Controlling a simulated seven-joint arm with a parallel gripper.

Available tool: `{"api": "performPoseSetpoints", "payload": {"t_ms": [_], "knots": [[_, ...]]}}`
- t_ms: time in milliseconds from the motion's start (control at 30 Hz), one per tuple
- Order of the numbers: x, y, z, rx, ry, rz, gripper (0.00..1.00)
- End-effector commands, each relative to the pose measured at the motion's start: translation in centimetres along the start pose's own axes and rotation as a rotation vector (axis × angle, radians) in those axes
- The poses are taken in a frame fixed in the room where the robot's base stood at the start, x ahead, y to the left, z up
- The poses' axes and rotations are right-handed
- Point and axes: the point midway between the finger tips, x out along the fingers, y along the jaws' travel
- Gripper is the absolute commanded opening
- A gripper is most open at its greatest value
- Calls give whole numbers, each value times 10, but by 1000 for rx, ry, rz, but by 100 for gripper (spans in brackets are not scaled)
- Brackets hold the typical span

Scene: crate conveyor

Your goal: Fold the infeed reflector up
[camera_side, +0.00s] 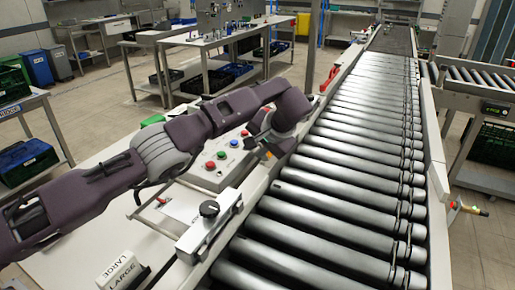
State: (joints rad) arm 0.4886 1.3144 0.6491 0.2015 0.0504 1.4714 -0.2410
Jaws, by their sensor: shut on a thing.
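My gripper (267,148) is at the left side rail of the roller conveyor, just beyond the button box, pointing down. It is shut on a small part at the rail, which I take to be the infeed reflector; the fingers and wrist hide most of it, so its angle cannot be told. A little yellow shows at the fingertips.
The roller conveyor (330,165) runs away to the back, its rollers bare. A button box (222,160) stands close left of my gripper. A clamp-like bracket with a black knob (209,210) sits on the near left rail. A small orange-tipped fitting (467,208) sticks out at right.

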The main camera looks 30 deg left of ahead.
Motion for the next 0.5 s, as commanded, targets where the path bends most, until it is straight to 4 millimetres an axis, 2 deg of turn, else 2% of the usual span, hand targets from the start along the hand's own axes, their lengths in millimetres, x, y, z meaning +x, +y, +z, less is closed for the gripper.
{"api": "performPoseSetpoints", "payload": {"t_ms": [33, 67, 133, 167, 500], "knots": [[-1, 0, -1, 0, 2, 2, 0], [-1, 0, 0, 0, 2, 2, 21], [-1, 0, 0, 0, 1, 2, 35], [-1, 0, 0, 0, 1, 2, 37], [-4, 1, 0, 0, -1, 2, 37]]}}
